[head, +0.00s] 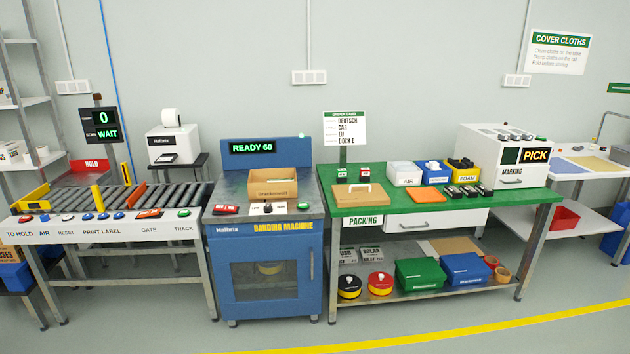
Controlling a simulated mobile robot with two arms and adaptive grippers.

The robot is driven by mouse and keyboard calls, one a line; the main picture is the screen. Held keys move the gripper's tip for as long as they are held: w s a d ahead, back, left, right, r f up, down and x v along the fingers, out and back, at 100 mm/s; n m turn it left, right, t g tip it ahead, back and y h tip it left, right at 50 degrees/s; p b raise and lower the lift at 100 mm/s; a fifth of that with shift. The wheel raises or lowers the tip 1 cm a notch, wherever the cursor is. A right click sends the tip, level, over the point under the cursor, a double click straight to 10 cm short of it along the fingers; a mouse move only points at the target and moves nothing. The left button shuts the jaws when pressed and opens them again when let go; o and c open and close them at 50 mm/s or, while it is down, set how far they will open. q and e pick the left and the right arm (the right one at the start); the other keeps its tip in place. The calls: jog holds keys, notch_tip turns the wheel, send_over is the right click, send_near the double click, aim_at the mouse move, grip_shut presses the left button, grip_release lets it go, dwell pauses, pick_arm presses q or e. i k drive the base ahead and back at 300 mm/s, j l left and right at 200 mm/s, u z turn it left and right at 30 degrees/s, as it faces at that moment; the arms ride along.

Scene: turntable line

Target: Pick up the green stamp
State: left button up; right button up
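A small stamp with green on it (342,175) stands at the back left of the green-topped packing table, below the small sign post. A similar one with red on it (365,173) stands just to its right, a small gap apart. Both are small in the head view, and their fine shape is hard to make out. Neither of my grippers shows in the head view.
On the green packing table (390,204), a flat brown piece (361,199) lies in front of the stamps. White, blue and yellow bins (462,169) stand to the right, with several dark items before them. The banding machine (262,265) adjoins on the left, holding a cardboard box (273,187).

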aim_at(341, 177)
jog(key=i+l+u, duration=0.1)
jog(key=i+u, duration=0.15)
jog(key=u, duration=0.15)
jog(key=i+l+u, duration=0.15)
jog(key=u, duration=0.25)
jog(key=i, duration=0.1)
